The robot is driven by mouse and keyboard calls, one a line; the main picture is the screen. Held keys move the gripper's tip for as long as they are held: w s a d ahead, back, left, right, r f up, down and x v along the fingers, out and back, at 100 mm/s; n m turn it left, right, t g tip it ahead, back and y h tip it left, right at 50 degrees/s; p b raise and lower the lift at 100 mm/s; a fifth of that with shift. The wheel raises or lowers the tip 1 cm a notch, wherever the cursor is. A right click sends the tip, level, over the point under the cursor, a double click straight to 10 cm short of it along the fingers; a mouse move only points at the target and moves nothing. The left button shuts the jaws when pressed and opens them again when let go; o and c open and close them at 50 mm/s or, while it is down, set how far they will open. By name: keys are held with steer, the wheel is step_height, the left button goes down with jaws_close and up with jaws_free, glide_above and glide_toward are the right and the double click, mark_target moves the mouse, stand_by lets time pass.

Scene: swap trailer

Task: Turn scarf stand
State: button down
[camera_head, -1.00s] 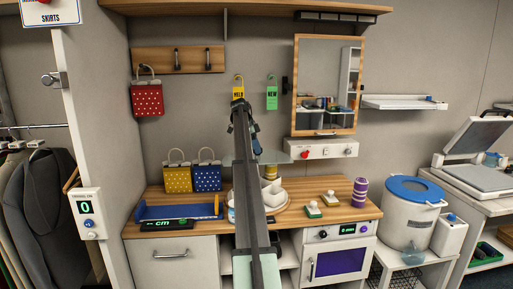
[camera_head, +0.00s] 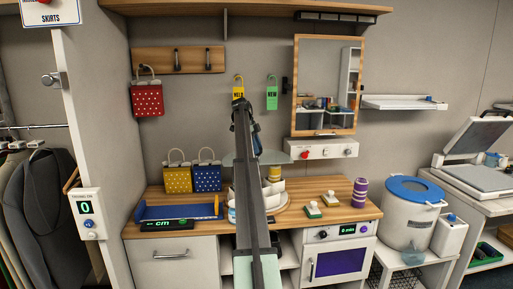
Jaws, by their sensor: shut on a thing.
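The scarf stand appears to be the round wooden base (camera_head: 284,207) with white upright pieces (camera_head: 272,188) and a yellow roll (camera_head: 274,173). It stands on the wooden counter at the middle, and my arm covers its left side. My arm reaches up and forward over the counter. Only a dark and blue part of my gripper (camera_head: 257,143) shows beside the arm, just above and behind the stand. The fingertips are hidden behind the arm. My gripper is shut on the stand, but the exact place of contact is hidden.
Two small stamp-like blocks (camera_head: 313,209) and a purple striped roll (camera_head: 360,193) stand right of the stand. A blue tray (camera_head: 178,212) and dotted yellow and blue bags (camera_head: 207,178) are at left. A framed mirror (camera_head: 325,85) hangs behind. The counter's front right is clear.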

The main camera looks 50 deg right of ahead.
stand_by(0.3)
steer(key=c, duration=0.5)
jaws_free()
steer(key=shift+r, duration=0.1)
steer(key=shift+w+r, duration=0.2)
steer(key=shift+r, duration=0.1)
steer(key=w+a, duration=0.1)
steer(key=w, duration=0.2)
steer(key=w+a, duration=0.2)
steer(key=w, duration=0.2)
steer(key=w+a, duration=0.1)
steer(key=w, duration=0.3)
steer(key=shift+w+a+r, duration=0.1)
steer(key=shift+a, duration=0.3)
